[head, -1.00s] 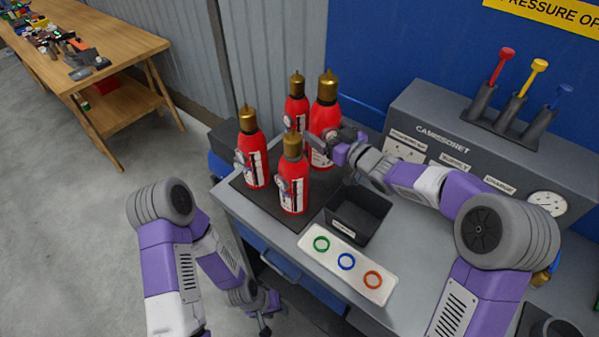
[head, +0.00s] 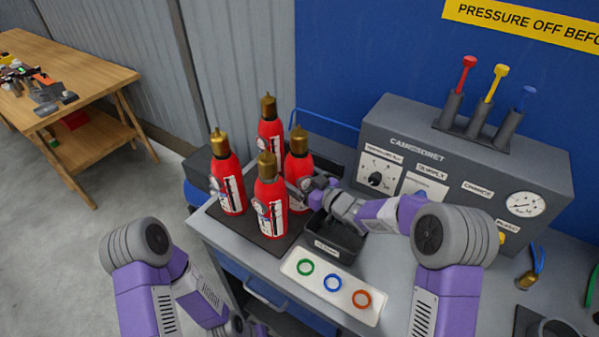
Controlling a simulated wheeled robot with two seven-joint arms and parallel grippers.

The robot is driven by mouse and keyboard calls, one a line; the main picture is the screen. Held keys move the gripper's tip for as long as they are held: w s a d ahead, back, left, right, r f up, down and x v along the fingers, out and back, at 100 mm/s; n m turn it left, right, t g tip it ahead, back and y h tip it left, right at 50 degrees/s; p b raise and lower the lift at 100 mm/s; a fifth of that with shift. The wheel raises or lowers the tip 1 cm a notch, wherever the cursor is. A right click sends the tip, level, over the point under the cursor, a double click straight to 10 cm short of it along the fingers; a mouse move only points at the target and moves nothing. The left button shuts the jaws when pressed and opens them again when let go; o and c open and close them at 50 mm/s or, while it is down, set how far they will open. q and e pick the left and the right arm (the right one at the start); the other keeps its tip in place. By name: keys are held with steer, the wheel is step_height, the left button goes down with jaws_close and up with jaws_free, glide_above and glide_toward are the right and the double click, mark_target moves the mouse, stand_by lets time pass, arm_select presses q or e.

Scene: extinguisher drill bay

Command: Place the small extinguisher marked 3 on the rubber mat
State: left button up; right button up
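Several red extinguishers with gold tops stand close together at the bench's left end: one at left (head: 229,182), one at back (head: 270,132), one in front (head: 271,205) and one at right (head: 297,168). Their labels are too small for me to read a 3. A black rubber mat (head: 258,238) lies under the group. My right gripper (head: 308,188) is at the body of the right extinguisher and appears shut on it. That extinguisher is upright; its base is partly hidden, so contact with the mat is unclear. My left gripper (head: 261,330) is low at the bottom edge, mostly cut off.
A dark open bin (head: 335,242) sits right of the mat, under my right forearm. A white tray with green, blue and orange rings (head: 332,284) lies in front. A grey gauge panel (head: 465,165) with levers stands behind. A wooden table (head: 85,75) is far left.

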mark_target(309, 184)
steer(key=shift+a+r, duration=0.1)
steer(key=shift+r, duration=0.25)
steer(key=o, duration=1.7)
steer(key=shift+f, duration=0.45)
steer(key=shift+c, duration=0.2)
steer(key=shift+o, duration=0.9)
steer(key=shift+r, duration=0.1)
steer(key=shift+r, duration=0.1)
steer(key=shift+s+d, duration=0.2)
steer(key=shift+d, duration=0.1)
steer(key=v, duration=0.7)
steer(key=shift+p, duration=0.35)
